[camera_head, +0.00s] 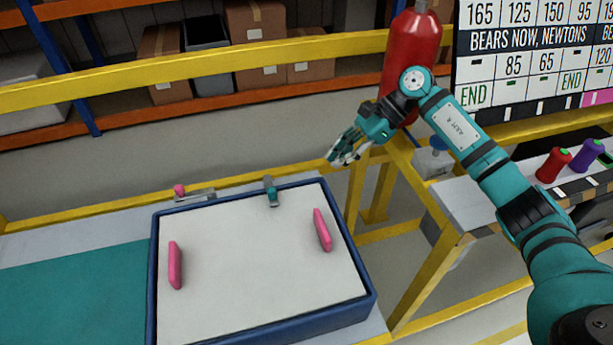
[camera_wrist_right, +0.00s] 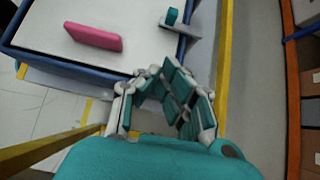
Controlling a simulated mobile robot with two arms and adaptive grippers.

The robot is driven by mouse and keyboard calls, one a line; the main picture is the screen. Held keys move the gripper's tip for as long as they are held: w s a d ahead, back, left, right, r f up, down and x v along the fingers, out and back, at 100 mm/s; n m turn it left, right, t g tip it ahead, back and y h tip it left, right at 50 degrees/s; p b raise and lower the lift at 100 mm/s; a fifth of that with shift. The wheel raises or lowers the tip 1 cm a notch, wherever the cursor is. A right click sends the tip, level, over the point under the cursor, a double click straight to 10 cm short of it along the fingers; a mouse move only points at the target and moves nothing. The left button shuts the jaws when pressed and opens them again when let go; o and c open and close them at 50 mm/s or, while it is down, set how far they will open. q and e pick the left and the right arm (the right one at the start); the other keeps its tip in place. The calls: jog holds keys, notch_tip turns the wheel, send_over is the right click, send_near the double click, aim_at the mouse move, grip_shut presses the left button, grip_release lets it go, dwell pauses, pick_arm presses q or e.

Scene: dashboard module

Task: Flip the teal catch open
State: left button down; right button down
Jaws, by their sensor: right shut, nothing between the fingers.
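The teal catch (camera_head: 271,190) sits at the middle of the far edge of a blue-rimmed box (camera_head: 155,250), with its near end reaching over the white lid (camera_head: 250,270). It also shows at the top of the right wrist view (camera_wrist_right: 172,15), on a grey plate. I cannot tell from its pose whether it is latched. My right gripper (camera_head: 338,160) is shut and empty, in the air to the right of the catch and beyond the box's far right corner. Its fingers (camera_wrist_right: 172,78) are apart from the catch in the wrist view. My left gripper is out of view.
Two pink handles (camera_head: 175,265) (camera_head: 322,230) stand on the lid. A pink knob (camera_head: 179,190) and a grey bar are left of the catch. A yellow rail (camera_head: 130,205) runs behind the box. A red cylinder (camera_head: 410,55) stands behind my right arm.

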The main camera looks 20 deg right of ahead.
jog(key=p, duration=0.2)
send_near(293, 199)
jog(key=x, duration=0.4)
jog(key=shift+s+a+f, duration=0.1)
jog(key=shift+s+a, duration=0.05)
jog(key=shift+a, duration=0.15)
jog(key=a+p, duration=0.1)
jog(key=a, duration=0.2)
jog(key=shift+a+p, duration=0.3)
jog(key=shift+a, duration=0.05)
